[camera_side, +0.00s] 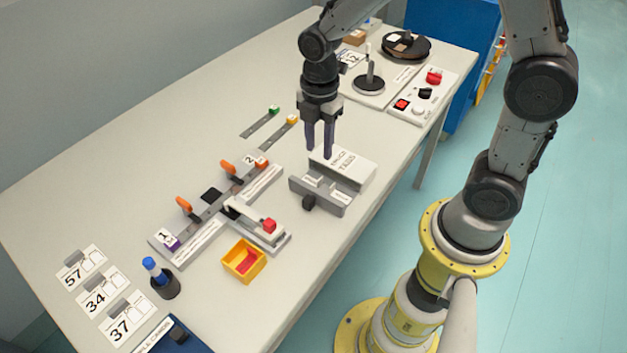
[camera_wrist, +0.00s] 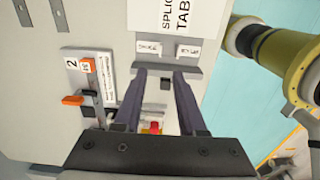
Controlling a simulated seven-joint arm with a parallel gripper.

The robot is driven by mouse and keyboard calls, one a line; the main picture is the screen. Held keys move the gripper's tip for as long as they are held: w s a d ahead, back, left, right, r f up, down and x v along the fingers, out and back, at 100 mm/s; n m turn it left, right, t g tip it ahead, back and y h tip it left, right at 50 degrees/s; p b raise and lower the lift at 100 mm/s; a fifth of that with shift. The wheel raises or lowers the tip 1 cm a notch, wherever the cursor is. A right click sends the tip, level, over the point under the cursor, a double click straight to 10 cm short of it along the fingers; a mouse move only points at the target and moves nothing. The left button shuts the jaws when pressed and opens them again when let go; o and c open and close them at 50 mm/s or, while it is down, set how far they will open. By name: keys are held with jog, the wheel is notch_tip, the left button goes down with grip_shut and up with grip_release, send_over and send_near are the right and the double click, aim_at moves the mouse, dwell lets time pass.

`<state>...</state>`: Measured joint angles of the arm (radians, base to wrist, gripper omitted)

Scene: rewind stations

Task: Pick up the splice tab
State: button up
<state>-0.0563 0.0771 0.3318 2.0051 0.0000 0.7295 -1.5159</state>
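The white box lettered SPLICE TABS (camera_side: 355,168) stands on the table in the side view. Its lettered face shows at the top of the wrist view (camera_wrist: 205,18). A grey holder (camera_side: 334,204) with two small white labelled pieces and a dark knob stands in front of it; it also shows in the wrist view (camera_wrist: 165,68). I cannot tell whether either white piece is a splice tab. My gripper (camera_side: 319,153) points down above the box and holder.
Left of the holder is a splicing fixture (camera_side: 204,228) with orange levers, a red-knobbed arm (camera_side: 262,228) and a yellow bin (camera_side: 244,262). A control panel (camera_side: 420,100) is behind, right.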

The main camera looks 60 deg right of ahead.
aim_at(320, 179)
jog(key=f, duration=1)
jog(key=shift+d+f, duration=0.2)
jog(key=shift+d, duration=0.05)
grip_shut()
